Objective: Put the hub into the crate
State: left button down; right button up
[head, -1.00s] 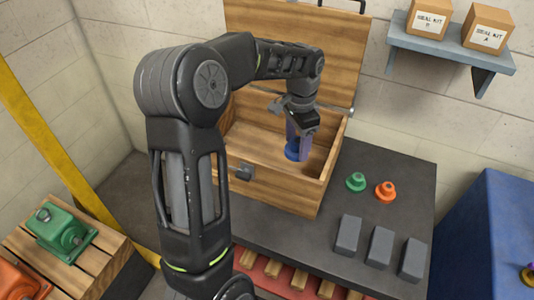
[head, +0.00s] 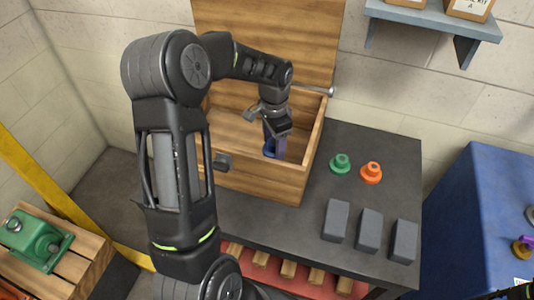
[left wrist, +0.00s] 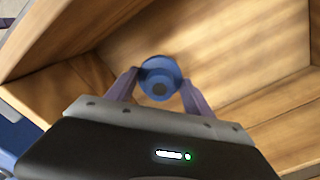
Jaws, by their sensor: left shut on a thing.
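The blue hub (head: 269,148) is between the fingers of my left gripper (head: 273,143), inside the open wooden crate (head: 262,180). In the head view the crate's front wall hides part of the hub. In the left wrist view the round blue hub (left wrist: 160,78) sits between the two purple-grey fingertips (left wrist: 158,90), with the crate's wooden interior (left wrist: 235,50) behind it. I cannot tell whether the hub touches the crate floor. My right gripper is not clearly in view.
A green hub-like part (head: 340,164) and an orange one (head: 371,172) stand on the dark bench right of the crate. Several grey blocks (head: 369,230) stand in front of them. A shelf (head: 430,18) hangs at upper right. The crate's raised lid (head: 270,40) stands behind.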

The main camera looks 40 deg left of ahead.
aim_at(274, 141)
pick_arm(q)
jog(key=shift+f, duration=1.3)
jog(key=shift+f, duration=0.1)
jog(key=shift+f+p, duration=0.3)
jog(key=shift+f, duration=1.5)
jog(key=shift+f, duration=0.1)
jog(key=shift+c, duration=2)
grip_release()
notch_tip(274, 141, up, 12)
jog(key=shift+r+b, duration=0.1)
jog(key=shift+b, duration=0.3)
